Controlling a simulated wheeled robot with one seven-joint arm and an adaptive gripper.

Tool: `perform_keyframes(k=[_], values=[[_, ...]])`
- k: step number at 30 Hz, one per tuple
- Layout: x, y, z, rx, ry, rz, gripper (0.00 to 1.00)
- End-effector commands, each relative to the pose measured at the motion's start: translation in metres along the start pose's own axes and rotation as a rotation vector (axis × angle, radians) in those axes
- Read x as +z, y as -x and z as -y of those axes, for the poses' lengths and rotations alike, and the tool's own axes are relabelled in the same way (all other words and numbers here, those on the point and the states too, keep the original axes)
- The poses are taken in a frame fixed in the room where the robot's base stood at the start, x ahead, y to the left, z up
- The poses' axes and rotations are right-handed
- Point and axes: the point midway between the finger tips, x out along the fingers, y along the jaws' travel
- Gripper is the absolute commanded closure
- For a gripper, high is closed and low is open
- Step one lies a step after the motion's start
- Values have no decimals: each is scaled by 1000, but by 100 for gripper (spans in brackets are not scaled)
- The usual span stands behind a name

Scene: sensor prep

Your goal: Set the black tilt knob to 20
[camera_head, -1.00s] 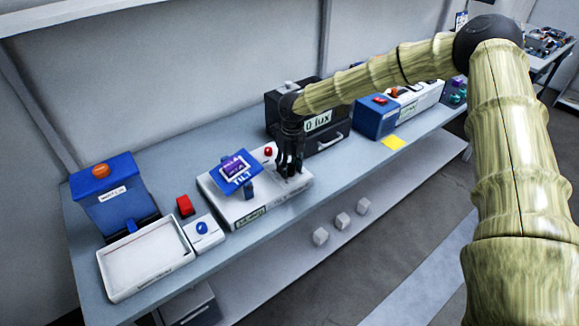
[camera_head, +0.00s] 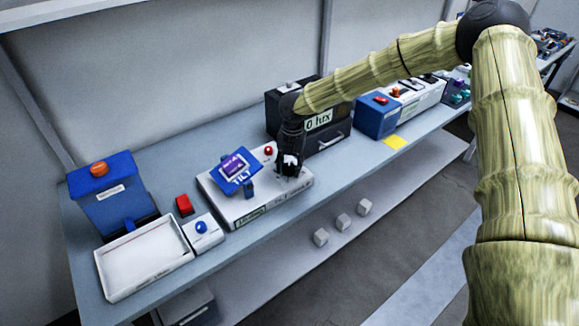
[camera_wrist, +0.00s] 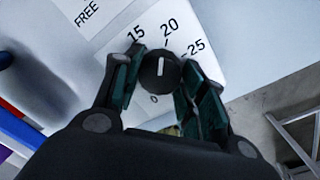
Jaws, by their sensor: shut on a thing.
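The black tilt knob (camera_wrist: 158,71) sits between my gripper's fingers in the wrist view, on a white dial face (camera_wrist: 235,45) printed 15, 20 and 25. The knob's white line points up, close to the 20 side, slightly left of the 20 label. My gripper (camera_wrist: 162,82) is shut on the knob, with a green-padded finger on each side. In the head view my gripper (camera_head: 289,168) reaches down onto the right part of the white tilt unit (camera_head: 262,202) and hides the knob. The blue tilting plate (camera_head: 222,177) stands slanted on this unit.
A red button (camera_head: 268,151) is just left of my gripper. A black lux box (camera_head: 328,139) stands close behind. A blue box (camera_head: 373,122) is to the right. A white tray (camera_head: 105,284) and a blue-button box (camera_head: 207,241) are to the left.

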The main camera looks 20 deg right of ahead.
Motion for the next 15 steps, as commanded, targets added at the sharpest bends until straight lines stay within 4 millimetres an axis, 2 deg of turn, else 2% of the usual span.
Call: perform_keyframes(k=[15], values=[[4,3,0,3,-97,13,83]])
